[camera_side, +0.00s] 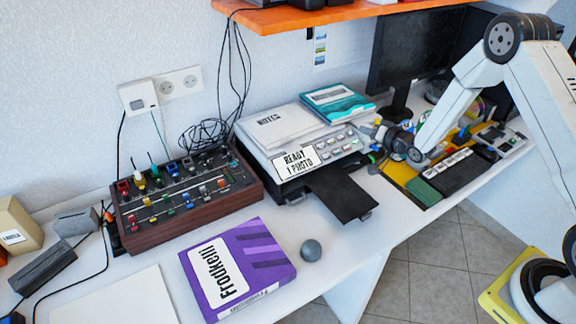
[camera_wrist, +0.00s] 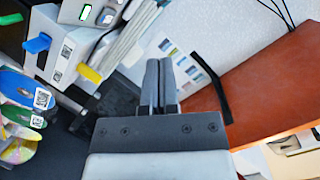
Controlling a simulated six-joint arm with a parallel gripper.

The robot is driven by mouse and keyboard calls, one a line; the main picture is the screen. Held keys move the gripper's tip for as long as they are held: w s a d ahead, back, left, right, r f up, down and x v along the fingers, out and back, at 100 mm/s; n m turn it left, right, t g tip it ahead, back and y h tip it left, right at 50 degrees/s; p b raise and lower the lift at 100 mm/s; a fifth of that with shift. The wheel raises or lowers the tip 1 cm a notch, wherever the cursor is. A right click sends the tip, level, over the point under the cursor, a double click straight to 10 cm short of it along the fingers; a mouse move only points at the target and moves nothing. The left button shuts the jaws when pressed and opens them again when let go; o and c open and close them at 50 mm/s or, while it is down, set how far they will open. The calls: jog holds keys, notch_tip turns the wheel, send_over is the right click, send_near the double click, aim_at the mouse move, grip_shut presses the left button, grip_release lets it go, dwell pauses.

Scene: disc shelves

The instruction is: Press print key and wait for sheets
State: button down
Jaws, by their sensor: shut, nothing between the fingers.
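The printer (camera_side: 305,150) is a pale grey box on the white desk, with rows of small keys (camera_side: 338,143) on its sloped front. A label on it reads "READY 1 PHOTO" (camera_side: 296,160). Its black output tray (camera_side: 342,191) sticks out at the front and looks bare. My gripper (camera_side: 374,127) is just right of the key panel; I cannot tell from the side view whether it touches anything. In the wrist view its two fingers (camera_wrist: 160,82) are together and empty. I cannot make out the print key there.
A white "NOTES" stack (camera_side: 277,126) and a teal box (camera_side: 337,102) lie on the printer. A wooden mixer panel (camera_side: 185,200) stands left, a purple box (camera_side: 238,267) and grey ball (camera_side: 311,250) in front. An orange shelf (camera_side: 330,15) hangs above; a monitor (camera_side: 415,50) stands behind.

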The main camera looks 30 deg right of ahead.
aim_at(347, 148)
jog(key=shift+f, duration=0.15)
jog(key=shift+w+f, duration=0.7)
jog(key=shift+f, duration=0.55)
jog(key=shift+w+f, duration=0.7)
jog(key=shift+f, duration=0.5)
jog(key=shift+w+f, duration=0.7)
jog(key=shift+f, duration=0.55)
jog(key=shift+w+f, duration=0.4)
jog(key=shift+f, duration=0.35)
dwell(0.7)
jog(key=shift+r, duration=0.1)
jog(key=shift+s+r, duration=0.4)
jog(key=shift+r, duration=0.25)
dwell(0.5)
